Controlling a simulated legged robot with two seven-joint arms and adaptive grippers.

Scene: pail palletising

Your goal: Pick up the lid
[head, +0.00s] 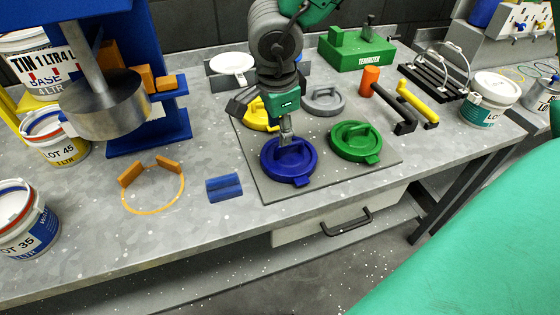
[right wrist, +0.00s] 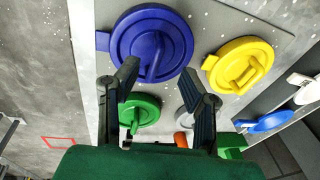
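Several lids with raised grips lie on a grey mat (head: 380,168). The blue lid (head: 272,168) is at the front left, with the green lid (head: 366,147) to its right. The yellow lid (head: 256,121) and grey lid (head: 324,102) are behind, partly hidden by my arm. My right gripper (head: 287,138) is over the blue lid and points down. In the right wrist view, its two fingers (right wrist: 160,76) are apart, with the blue lid (right wrist: 124,40) just beyond the tips. I cannot tell whether they touch its grip. My left gripper is out of view.
A blue press (head: 160,125) and several pails, including a LOT 45 pail (head: 62,150), stand at the left. A blue block (head: 224,188) lies left of the mat. Orange-handled (head: 370,80) and yellow-handled (head: 415,103) tools lie right, near a white-lidded pail (head: 490,100).

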